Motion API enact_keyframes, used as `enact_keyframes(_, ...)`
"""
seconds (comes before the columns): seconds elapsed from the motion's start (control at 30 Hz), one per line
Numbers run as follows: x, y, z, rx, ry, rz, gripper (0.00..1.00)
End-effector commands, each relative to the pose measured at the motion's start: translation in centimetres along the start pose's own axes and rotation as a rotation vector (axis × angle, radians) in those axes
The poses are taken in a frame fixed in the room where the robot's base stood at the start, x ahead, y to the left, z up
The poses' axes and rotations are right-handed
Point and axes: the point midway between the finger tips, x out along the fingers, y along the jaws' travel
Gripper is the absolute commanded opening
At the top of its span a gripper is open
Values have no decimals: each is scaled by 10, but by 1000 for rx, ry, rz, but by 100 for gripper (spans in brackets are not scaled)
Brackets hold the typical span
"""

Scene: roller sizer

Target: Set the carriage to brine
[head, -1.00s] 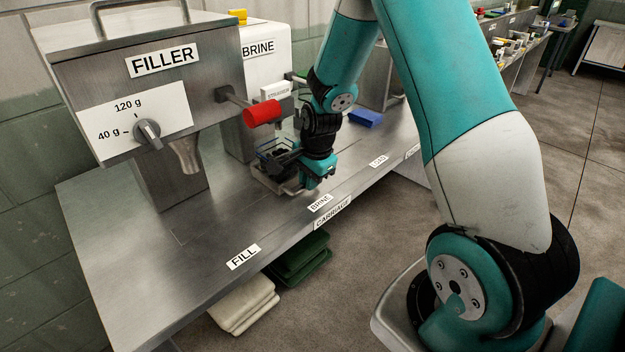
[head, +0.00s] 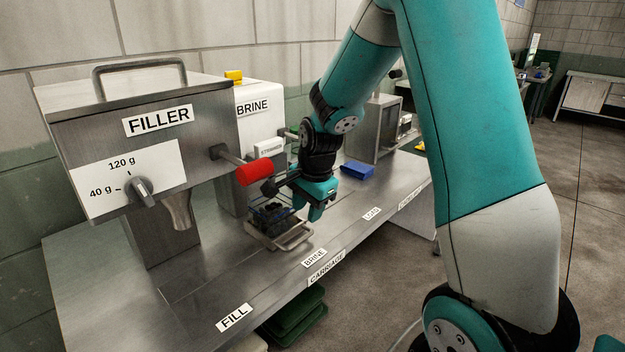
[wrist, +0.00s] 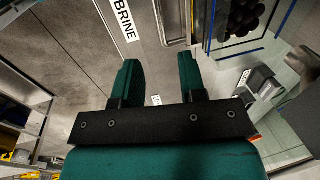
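The carriage (head: 296,240) is a low metal tray with a looped front handle. It stands on the bench behind the BRINE label (head: 314,258), under the brine unit's side. A clear, blue-edged container with dark round pieces (head: 272,216) sits on it; these pieces also show in the wrist view (wrist: 240,20). My gripper (head: 318,211) is just above and to the right of the carriage handle, apart from it as far as I can see. In the wrist view my gripper (wrist: 160,78) has its two green fingers apart with nothing between them.
The filler (head: 150,135) with its dial (head: 139,190) stands left, and a red-handled lever (head: 254,174) juts out near my wrist. The FILL label (head: 234,317) is front left, the LOAD label (head: 371,213) right. A blue block (head: 358,169) lies behind. The bench front is clear.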

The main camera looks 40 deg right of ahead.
Motion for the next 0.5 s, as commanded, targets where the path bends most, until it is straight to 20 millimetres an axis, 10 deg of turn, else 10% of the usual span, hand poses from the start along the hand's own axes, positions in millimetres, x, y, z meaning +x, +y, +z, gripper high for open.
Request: enact_keyframes(0.5, -88, 0, 0, 0, 0, -1, 38)
